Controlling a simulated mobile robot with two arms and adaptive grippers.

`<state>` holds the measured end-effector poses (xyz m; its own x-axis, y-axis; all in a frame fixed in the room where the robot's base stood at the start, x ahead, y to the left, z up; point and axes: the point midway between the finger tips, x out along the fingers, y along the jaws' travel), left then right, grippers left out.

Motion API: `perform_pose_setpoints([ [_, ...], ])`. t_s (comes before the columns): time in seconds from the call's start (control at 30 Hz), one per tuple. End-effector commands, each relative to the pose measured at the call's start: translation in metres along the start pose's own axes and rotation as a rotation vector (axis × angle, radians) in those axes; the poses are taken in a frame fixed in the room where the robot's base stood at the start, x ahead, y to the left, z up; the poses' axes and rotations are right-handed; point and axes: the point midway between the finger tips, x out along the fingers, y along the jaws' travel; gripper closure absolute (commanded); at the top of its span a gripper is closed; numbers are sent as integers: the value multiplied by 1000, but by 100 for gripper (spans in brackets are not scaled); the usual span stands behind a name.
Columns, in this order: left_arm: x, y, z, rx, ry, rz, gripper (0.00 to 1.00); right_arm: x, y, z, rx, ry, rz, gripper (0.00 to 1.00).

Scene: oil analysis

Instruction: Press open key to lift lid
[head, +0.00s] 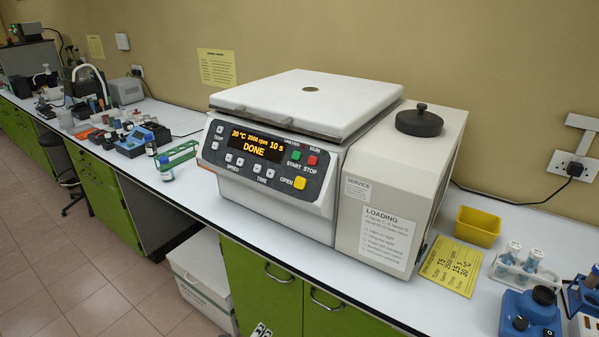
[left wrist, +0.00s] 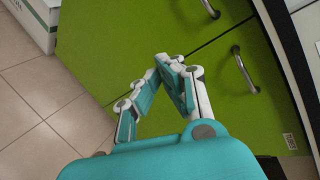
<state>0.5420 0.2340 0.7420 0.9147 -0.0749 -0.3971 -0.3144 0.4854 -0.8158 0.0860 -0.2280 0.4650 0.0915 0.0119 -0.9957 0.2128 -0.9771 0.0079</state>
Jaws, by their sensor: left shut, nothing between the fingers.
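The centrifuge (head: 268,205) stands on the white bench in the head view. Its white lid (head: 260,95) lies flat and closed on top. The yellow OPEN key (head: 300,183) is at the lower right of the dark front panel (head: 215,158). The display (head: 257,141) reads 20 °C, 2000 rpm, 10 s and DONE. My left gripper (head: 261,330) just shows at the bottom edge, well below the key and in front of the green cabinet. In the left wrist view its teal fingers (left wrist: 170,64) meet at the tips with nothing between them. My right gripper is not in view.
A dark round knob (head: 419,121) sits on the housing beside the lid. A yellow bin (head: 477,227), a tube rack (head: 520,268) and a blue device (head: 530,313) stand to the right. A green rack (head: 178,154) and bottles stand left. Green cabinet doors (head: 262,290) have protruding handles.

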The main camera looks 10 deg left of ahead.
Motion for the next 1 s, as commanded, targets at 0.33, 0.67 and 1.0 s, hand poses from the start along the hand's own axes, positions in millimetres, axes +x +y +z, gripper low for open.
perform_pose_setpoints([
  [0.33, -18, -232, 112, 869, -245, -317, 100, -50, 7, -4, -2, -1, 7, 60],
  [0.67, -72, -385, 181, 1579, -582, -381, 100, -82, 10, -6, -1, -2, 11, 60],
  [1.0, -86, -412, 194, 1744, -671, -362, 100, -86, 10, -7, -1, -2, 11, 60],
])
